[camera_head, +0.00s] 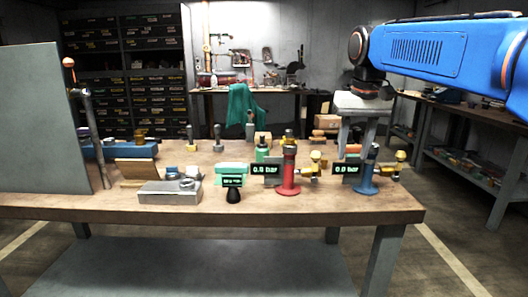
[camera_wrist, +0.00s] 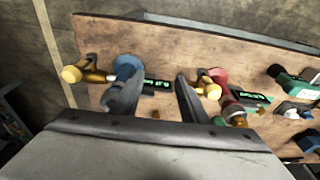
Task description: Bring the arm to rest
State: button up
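My gripper (camera_head: 355,150) hangs at the end of my blue arm, pointing down over the right part of the workbench (camera_head: 395,202). Its two grey fingers are apart with nothing held between them. In the wrist view the gripper (camera_wrist: 158,82) also shows open. The blue stand (camera_head: 367,178) with a brass valve (camera_head: 392,168) is below and close to the fingers; I cannot tell the exact gap. The blue stand also shows near one finger in the wrist view (camera_wrist: 128,65). The red stand (camera_head: 289,172) is left of the gripper.
A grey panel (camera_head: 40,120) stands at left. Shelves (camera_head: 125,75) and another bench (camera_head: 275,90) are behind. The right floor has free room.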

jog(key=s+d+f+t, duration=0.1)
jog(key=s+d+f, duration=0.1)
jog(key=s+f, duration=1)
jog(key=s+d+f+t, duration=0.2)
jog(key=s+d+f, duration=0.1)
jog(key=s+f, duration=1)
jog(key=shift+s+d, duration=0.2)
jog(key=shift+s, duration=0.85)
